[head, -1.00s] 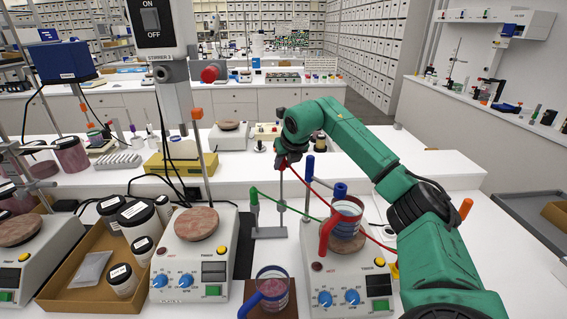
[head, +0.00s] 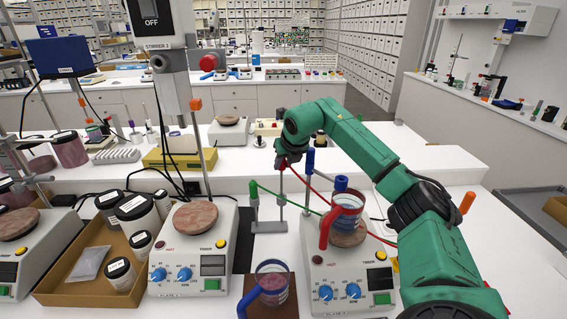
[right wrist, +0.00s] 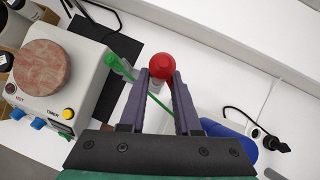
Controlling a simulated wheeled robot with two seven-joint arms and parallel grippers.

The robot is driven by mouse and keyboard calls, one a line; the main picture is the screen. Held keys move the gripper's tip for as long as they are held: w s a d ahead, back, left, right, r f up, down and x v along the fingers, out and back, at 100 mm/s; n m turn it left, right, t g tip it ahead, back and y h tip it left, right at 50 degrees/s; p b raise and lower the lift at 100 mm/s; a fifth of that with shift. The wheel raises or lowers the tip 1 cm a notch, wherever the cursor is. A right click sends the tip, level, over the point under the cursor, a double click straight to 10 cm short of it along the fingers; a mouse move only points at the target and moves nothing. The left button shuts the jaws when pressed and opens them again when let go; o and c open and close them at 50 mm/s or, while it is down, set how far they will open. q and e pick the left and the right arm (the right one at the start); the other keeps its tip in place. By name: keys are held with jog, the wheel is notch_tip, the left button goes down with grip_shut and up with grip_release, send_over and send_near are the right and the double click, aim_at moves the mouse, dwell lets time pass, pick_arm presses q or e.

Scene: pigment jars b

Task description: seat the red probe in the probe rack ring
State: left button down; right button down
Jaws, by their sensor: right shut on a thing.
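My right gripper (head: 286,160) is shut on the red probe, just above the probe rack (head: 270,226). In the right wrist view, the red probe's rounded top (right wrist: 161,68) shows between the fingertips (right wrist: 160,84). The fingers hide most of the probe in the head view, and I cannot tell whether its lower end is inside a ring. My left gripper is not in view.
A red-handled beaker (head: 345,220) stands on the right hotplate (head: 350,270), close to my right arm. A blue-handled beaker (head: 270,282) stands in front. The left hotplate (head: 195,250) and a tray of jars (head: 75,292) lie left. A red cable crosses behind the beaker.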

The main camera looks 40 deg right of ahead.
notch_tip(320, 180, down, 10)
jog(key=b, duration=0.7)
jog(key=shift+f, duration=0.2)
dwell(2.7)
jog(key=c, duration=0.5)
grip_release()
jog(key=shift+c, duration=0.2)
jog(key=shift+s+r, duration=0.1)
jog(key=b+v, duration=0.2)
jog(key=v, duration=1.2)
jog(key=shift+r+b, duration=0.15)
jog(key=shift+b, duration=0.2)
jog(key=shift+s, duration=0.1)
